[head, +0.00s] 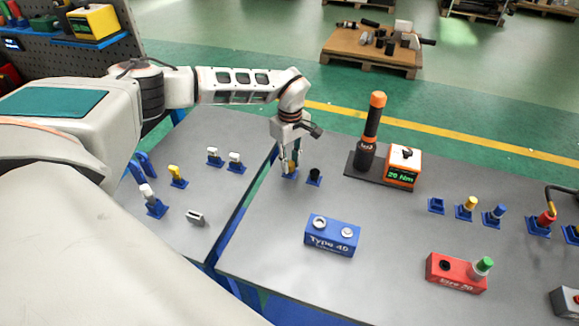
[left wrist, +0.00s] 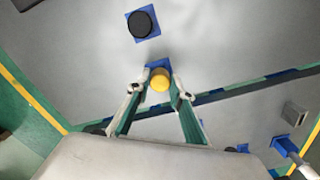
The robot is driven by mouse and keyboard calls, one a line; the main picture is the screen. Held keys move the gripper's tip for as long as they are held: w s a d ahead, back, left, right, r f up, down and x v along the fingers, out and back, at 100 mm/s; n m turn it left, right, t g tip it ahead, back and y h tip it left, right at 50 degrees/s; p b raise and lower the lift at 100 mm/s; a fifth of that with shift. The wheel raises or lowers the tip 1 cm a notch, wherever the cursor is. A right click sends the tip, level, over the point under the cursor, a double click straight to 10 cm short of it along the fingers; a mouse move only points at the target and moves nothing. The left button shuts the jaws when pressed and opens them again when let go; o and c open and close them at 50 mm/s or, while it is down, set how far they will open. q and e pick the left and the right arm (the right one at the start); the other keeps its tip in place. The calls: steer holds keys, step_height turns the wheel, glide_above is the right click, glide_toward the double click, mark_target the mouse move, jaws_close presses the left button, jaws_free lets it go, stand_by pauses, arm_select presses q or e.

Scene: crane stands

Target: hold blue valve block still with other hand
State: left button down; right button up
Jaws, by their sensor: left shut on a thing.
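The blue valve block (head: 332,237), marked "Type 40", sits on the right grey table with two round pale fittings on top. No gripper touches it. My left gripper (head: 289,163) points down behind and left of the block, clear of it. It is shut on a yellow-topped piece (left wrist: 160,84) at a small blue holder (left wrist: 157,65). The fingers lie on both sides of the yellow top in the left wrist view. Whether the piece is lifted out of the holder I cannot tell. My right gripper is not in view.
A black-topped piece (head: 315,174) stands in a holder right beside my left gripper. A red block (head: 456,272) with a green cap is to the right. A torque tester (head: 401,169) and upright tool (head: 371,130) stand behind. Table surface around the blue block is clear.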

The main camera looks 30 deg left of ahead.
mark_target(290, 163)
arm_select(q)
steer(key=shift+r+p, duration=0.6)
steer(key=shift+r, duration=1)
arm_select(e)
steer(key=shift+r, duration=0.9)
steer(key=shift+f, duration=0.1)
